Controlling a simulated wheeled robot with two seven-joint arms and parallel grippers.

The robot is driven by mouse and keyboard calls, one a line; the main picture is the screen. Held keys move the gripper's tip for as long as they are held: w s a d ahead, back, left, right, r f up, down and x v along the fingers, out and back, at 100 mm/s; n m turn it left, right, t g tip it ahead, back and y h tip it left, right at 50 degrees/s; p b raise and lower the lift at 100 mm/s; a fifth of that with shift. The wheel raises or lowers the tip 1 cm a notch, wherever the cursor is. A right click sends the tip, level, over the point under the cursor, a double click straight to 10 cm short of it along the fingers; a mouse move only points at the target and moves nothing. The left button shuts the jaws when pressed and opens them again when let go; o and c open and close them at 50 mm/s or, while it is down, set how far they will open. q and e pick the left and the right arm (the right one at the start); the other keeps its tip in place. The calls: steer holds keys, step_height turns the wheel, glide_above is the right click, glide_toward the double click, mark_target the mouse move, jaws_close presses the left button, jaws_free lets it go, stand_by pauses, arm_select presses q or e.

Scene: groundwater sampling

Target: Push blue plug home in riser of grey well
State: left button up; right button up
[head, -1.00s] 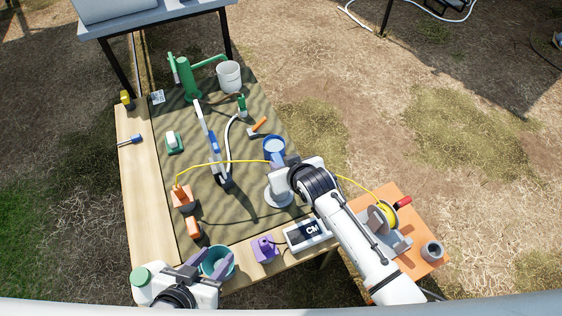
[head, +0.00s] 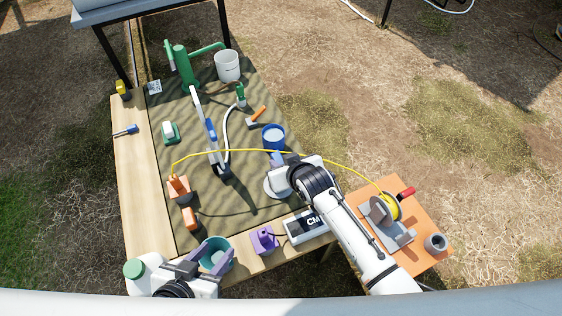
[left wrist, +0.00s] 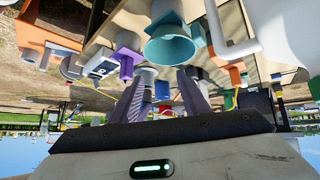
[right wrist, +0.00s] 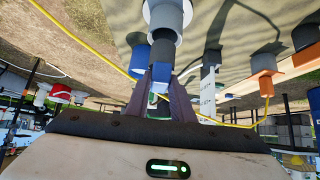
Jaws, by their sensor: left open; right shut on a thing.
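The blue plug (right wrist: 162,76) is between the fingertips of my right gripper (right wrist: 161,82), which is shut on it. A bit of its blue shows at the fingertips in the head view (head: 277,158). The grey well (right wrist: 165,18) shows upside down in the right wrist view, its riser close to the plug. How far the plug sits in the riser is hidden. In the head view the well's pale base (head: 272,187) is partly covered by my right gripper. My left gripper (head: 188,259) is open and empty beside a teal bucket (head: 217,254).
A yellow cord (head: 236,151) arches over the mat from an orange box (head: 179,188) to a reel (head: 384,209) on the orange side table. A blue bucket (head: 273,137) stands just beyond the well. A purple block (head: 264,240) and a meter (head: 306,226) sit at the front edge.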

arm_select(q)
steer(key=shift+w+r, duration=0.15)
steer(key=shift+r, duration=0.15)
steer(key=shift+w, duration=0.1)
steer(key=shift+r+p, duration=0.25)
steer(key=shift+p, duration=0.2)
stand_by(0.3)
steer(key=shift+s, duration=0.25)
steer(key=shift+r, duration=0.15)
stand_by(0.4)
steer(key=shift+w+f, duration=0.25)
steer(key=shift+w, duration=0.05)
arm_select(e)
steer(key=shift+f, duration=0.5)
arm_select(q)
steer(key=shift+f+b, duration=0.55)
steer(key=shift+b, duration=0.15)
arm_select(e)
steer(key=shift+f, duration=0.7)
